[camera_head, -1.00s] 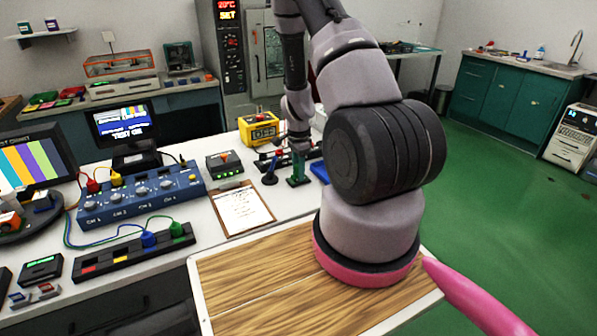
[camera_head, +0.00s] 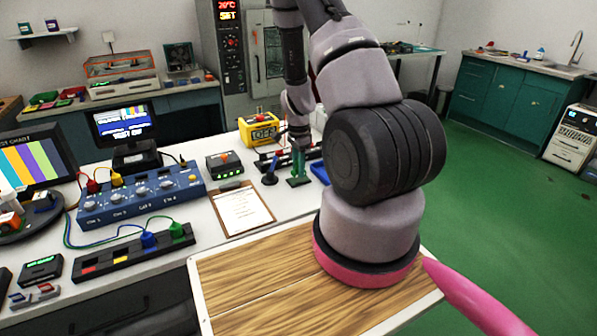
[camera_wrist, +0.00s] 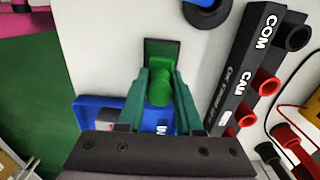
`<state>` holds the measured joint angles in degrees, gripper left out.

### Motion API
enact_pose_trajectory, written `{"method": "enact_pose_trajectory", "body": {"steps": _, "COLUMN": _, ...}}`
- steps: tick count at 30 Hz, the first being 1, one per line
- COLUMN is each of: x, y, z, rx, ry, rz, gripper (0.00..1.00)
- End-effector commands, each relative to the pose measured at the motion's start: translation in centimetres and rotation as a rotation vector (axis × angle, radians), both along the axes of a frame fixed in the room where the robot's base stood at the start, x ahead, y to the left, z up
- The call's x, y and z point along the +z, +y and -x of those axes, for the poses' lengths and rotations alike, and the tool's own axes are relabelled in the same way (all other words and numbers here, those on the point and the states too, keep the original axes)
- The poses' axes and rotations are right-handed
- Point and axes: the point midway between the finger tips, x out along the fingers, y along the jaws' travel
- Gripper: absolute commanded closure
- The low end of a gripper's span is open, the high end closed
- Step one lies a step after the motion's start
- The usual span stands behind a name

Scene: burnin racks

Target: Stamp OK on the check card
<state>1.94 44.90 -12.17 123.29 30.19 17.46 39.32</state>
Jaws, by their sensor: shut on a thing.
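The check card (camera_head: 241,211) is a white sheet with faint printed lines on a brown clipboard, lying on the white bench. My gripper (camera_head: 298,160) is to its right and further back. In the wrist view, my gripper's green fingers (camera_wrist: 160,85) are shut on the round green handle of a stamp (camera_wrist: 160,92). The stamp's dark rectangular foot (camera_wrist: 161,48) shows beyond the fingertips. The stamp stands upright, at or very near the bench top; I cannot tell whether it touches. Its underside is hidden.
A blue tray (camera_head: 320,172) lies right beside the stamp, partly hidden by my arm. A dark blue peg on a round base (camera_head: 269,172) stands just left of it. A small black box (camera_head: 224,163) stands behind the clipboard. A black terminal strip (camera_wrist: 245,62) runs along the right in the wrist view.

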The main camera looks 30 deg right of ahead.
Motion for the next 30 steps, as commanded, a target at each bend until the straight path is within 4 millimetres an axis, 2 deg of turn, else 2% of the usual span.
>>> {"method": "enact_pose_trajectory", "body": {"steps": 18, "x": 4.8, "y": 0.0, "z": -0.1, "rx": -0.001, "ry": -0.002, "rz": 0.0, "gripper": 1.0}}
{"method": "enact_pose_trajectory", "body": {"steps": 30, "x": 5.1, "y": 0.0, "z": 0.0, "rx": 0.0, "ry": -0.001, "rz": 0.0, "gripper": 1.0}}
